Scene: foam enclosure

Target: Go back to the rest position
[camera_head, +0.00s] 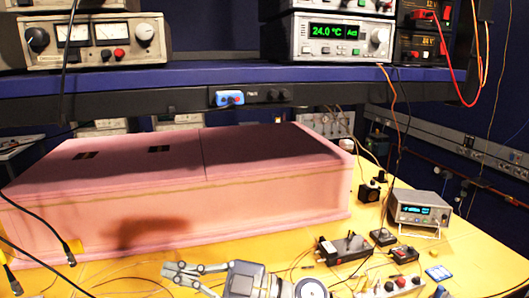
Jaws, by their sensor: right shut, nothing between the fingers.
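My right gripper (180,273) shows at the bottom centre, in front of the pink foam enclosure (270,192). Its fingers point left and are shut with nothing between them. It is apart from the enclosure's front wall, above the yellow table (475,262). The enclosure is a long closed box with a seam across its top and two small dark slots on the left part of the lid. A dark shadow falls on its front wall. My left gripper is not in view.
Small black boxes (343,249) and a grey meter (419,208) stand on the table at the right. Loose cables lie around the gripper and at the left. A blue shelf (180,78) with instruments, including a temperature controller (335,38), runs above the enclosure.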

